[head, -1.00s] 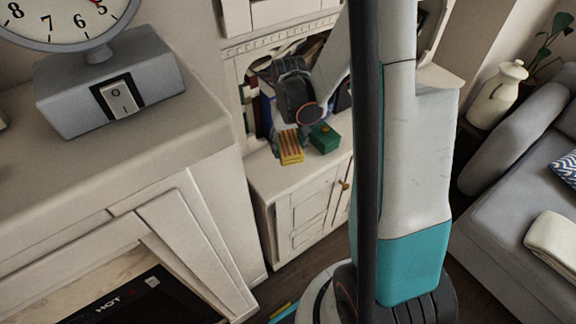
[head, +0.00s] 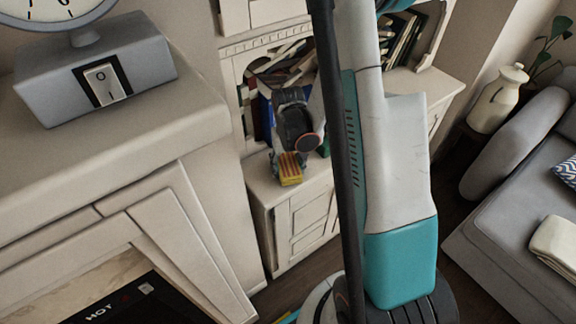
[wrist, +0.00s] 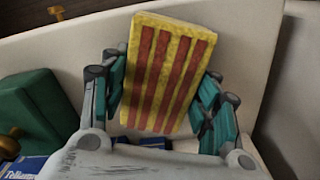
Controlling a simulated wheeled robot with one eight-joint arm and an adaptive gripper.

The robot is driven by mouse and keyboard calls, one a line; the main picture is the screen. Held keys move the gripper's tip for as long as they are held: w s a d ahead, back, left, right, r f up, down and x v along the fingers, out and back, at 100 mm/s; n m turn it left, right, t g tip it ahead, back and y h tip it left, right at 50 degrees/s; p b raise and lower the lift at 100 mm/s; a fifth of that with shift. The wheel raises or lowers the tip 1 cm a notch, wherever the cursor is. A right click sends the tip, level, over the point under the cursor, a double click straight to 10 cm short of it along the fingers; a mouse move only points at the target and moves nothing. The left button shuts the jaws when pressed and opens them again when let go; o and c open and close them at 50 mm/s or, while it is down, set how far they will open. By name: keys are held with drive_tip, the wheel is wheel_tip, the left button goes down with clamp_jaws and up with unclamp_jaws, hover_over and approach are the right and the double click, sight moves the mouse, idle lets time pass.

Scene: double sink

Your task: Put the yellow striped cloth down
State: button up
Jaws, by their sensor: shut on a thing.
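The yellow striped cloth (head: 291,173), yellow with red stripes, looks like a stiff rectangular block. It shows large in the wrist view (wrist: 165,75), between the teal-padded fingers of my gripper (wrist: 163,88). In the head view my gripper (head: 290,160) is shut on it, near the front edge of the white cabinet top (head: 262,182). I cannot tell whether its underside touches the top.
A green box (wrist: 38,115) with a gold knob lies left of the cloth in the wrist view. A blue book (wrist: 25,168) is below it. Books (head: 400,40) fill shelves behind. A mantel with a clock scale (head: 100,75) stands left, a grey sofa (head: 515,215) right.

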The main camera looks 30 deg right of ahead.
sight(288, 163)
drive_tip(key=shift+f, duration=0.25)
drive_tip(key=o, duration=1.2)
drive_tip(key=shift+r, duration=0.15)
wheel_tip(288, 163, up, 12)
drive_tip(key=p, duration=0.4)
drive_tip(key=shift+r, duration=0.15)
